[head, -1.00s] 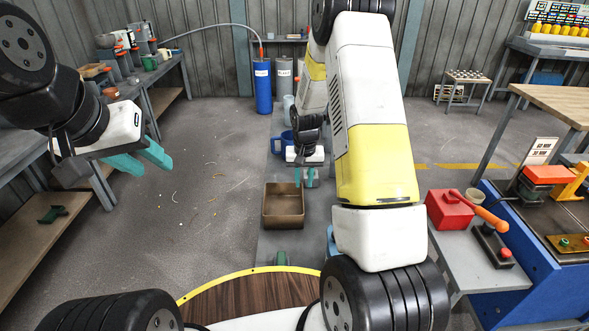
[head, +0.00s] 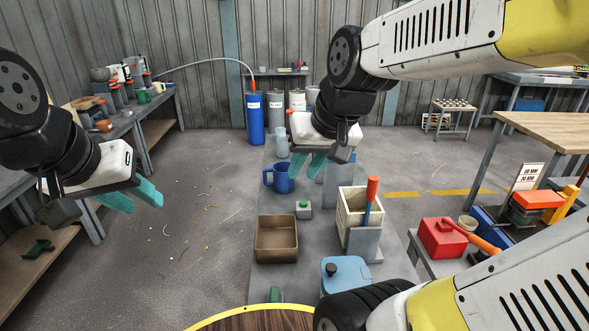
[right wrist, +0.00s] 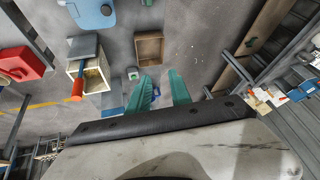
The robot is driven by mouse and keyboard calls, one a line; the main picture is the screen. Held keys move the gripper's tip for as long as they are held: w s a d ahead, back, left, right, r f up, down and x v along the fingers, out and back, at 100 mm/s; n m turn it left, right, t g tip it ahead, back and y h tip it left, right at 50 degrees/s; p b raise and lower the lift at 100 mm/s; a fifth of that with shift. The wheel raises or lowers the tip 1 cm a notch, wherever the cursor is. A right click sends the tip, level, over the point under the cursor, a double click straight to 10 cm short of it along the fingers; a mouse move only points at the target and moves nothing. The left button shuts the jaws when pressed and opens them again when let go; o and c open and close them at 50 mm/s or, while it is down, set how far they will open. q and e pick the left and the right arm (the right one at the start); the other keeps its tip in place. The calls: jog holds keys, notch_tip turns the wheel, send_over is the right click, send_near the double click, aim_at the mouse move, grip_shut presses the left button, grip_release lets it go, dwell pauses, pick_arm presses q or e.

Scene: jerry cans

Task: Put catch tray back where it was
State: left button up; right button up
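The catch tray appears to be the brown, open, square tray (head: 277,257) on the grey bench. It looks empty and also shows in the right wrist view (right wrist: 149,36). My right gripper (head: 308,164) is open and empty, above the bench beyond the tray and close to the blue mug (head: 280,178); its green fingers (right wrist: 162,88) are apart in the right wrist view. Nothing touches the tray. My left gripper (head: 130,197) is open and empty over the floor at the left, far from the tray.
A small block with a green button (head: 303,208) stands behind the tray. A cream box (head: 348,211) with a red-handled tool (head: 371,192) and a blue can (head: 346,275) are to its right. A blue cylinder (head: 253,120) stands at the back. Open floor lies left of the bench.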

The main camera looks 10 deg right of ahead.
jog(key=shift+t, duration=0.3)
jog(key=s, duration=0.4)
jog(key=shift+s+a+r, duration=0.3)
jog(key=shift+r, duration=0.1)
dwell(0.5)
